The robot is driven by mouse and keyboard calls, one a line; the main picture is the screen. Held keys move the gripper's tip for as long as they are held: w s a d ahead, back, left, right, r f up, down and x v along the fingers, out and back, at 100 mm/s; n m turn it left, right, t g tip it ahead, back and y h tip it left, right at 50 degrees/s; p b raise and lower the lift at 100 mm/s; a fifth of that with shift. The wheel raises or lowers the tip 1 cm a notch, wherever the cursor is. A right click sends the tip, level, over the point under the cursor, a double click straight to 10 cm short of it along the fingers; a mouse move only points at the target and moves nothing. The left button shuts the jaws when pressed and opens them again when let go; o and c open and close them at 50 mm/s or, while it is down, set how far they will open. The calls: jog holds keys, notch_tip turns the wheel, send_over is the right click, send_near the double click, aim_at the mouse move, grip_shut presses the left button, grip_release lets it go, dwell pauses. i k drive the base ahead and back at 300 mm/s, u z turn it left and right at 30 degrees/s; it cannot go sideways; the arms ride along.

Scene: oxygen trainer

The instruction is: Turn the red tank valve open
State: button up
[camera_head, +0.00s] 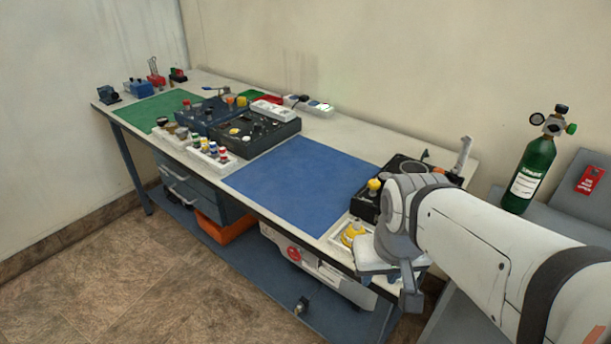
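A green oxygen tank (533,172) with a white label stands upright at the right. Its top carries a dark valve head (560,111), a green knob (571,128) and a round gauge (537,119). I see no clearly red handle on this tank. A red round knob (294,253) shows on a pale unit under the bench; I cannot tell whether it is a tank valve. My gripper (392,283) hangs at the bench's front right corner, left of the green tank and apart from it. Its fingers are partly hidden and their opening is unclear.
The long bench (352,128) holds a blue mat (297,182), a green mat (160,108), dark boxes and small coloured parts. A grey panel with a red tag (590,179) stands right of the tank. My arm covers the lower right. The floor at left is clear.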

aim_at(293, 253)
jog(key=z, duration=1.65)
jog(key=k, duration=1.8)
jog(key=u, duration=1.25)
jog(key=i, duration=1)
